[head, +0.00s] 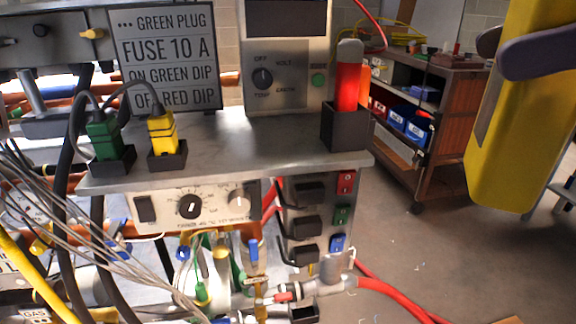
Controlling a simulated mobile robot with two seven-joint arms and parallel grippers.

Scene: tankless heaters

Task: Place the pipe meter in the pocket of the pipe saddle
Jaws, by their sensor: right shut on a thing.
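A large yellow block, which I take for the pipe meter (520,130), hangs upright and slightly tilted at the right, close to the camera. A small dark open-topped holder (303,312) sits by the grey pipe at the bottom edge. It may be the pipe saddle's pocket, but I cannot tell for sure. My left gripper is not in view.
A grey bench shelf (240,150) holds a green plug (103,138), a yellow plug (162,132) and a red tester (347,88) in black holders. Pipes, valves and loose cables crowd below. A wooden cart (440,130) stands behind. The floor between bench and cart is mostly open.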

